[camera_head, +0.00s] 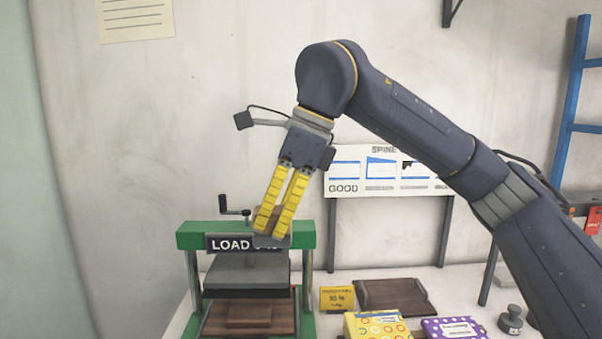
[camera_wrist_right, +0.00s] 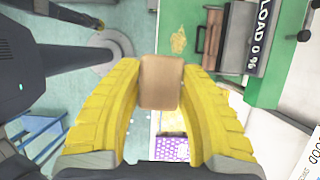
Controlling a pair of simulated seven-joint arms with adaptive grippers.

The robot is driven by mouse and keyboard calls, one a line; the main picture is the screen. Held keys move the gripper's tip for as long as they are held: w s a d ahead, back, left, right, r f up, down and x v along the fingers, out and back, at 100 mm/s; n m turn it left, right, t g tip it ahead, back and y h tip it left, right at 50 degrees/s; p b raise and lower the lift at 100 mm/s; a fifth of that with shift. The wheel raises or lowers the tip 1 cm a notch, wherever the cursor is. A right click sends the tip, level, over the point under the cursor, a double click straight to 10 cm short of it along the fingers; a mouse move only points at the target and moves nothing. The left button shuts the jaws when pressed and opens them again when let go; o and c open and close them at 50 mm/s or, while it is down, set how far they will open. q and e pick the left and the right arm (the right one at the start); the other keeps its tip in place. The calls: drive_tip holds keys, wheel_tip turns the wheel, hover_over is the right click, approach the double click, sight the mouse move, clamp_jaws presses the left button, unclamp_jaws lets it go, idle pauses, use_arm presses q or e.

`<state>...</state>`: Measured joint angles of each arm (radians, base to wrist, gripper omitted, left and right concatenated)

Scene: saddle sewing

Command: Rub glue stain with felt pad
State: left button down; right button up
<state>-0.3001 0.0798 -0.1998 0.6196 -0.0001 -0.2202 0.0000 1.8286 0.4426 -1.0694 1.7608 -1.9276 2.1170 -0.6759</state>
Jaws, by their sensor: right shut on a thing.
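My right gripper (camera_head: 269,231), with yellow ribbed fingers, is in front of the top of the green press in the head view. In the right wrist view the fingers are shut on a tan felt pad (camera_wrist_right: 161,82), held between their tips. In the head view the pad is mostly hidden by the fingers. My left gripper is not seen.
The green press (camera_head: 190,237) has a LOAD sign, partly covered by my gripper, and a black crank. To its right are a yellow card (camera_head: 337,299), a brown tray (camera_head: 393,294), a yellow patterned box (camera_head: 377,325), a purple box (camera_head: 452,329) and a grey weight (camera_head: 511,320).

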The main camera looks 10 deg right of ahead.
drive_tip(key=shift+w+a+f, duration=0.45)
drive_tip(key=shift+w+f, duration=1.35)
drive_tip(key=shift+f, duration=5.15)
drive_tip(key=shift+w+a+f, duration=0.5)
drive_tip(key=shift+w+f, duration=1.3)
drive_tip(key=shift+f, duration=5.1)
drive_tip(key=shift+w+a+f, duration=0.45)
drive_tip(key=shift+w+f, duration=1.35)
drive_tip(key=shift+f, duration=5.15)
drive_tip(key=shift+f, duration=1.1)
drive_tip(key=shift+a, duration=0.1)
drive_tip(key=shift+w+a, duration=0.15)
drive_tip(key=shift+a, duration=0.95)
drive_tip(key=shift+w+a, duration=0.15)
drive_tip(key=shift+a, duration=0.9)
drive_tip(key=shift+w+a+f, duration=0.1)
drive_tip(key=shift+a, duration=0.9)
drive_tip(key=shift+w+a+f, duration=0.1)
drive_tip(key=shift+a, duration=0.85)
drive_tip(key=shift+w+a, duration=0.1)
drive_tip(key=shift+a, duration=1.6)
drive_tip(key=shift+w+r, duration=0.1)
drive_tip(key=shift+r, duration=0.1)
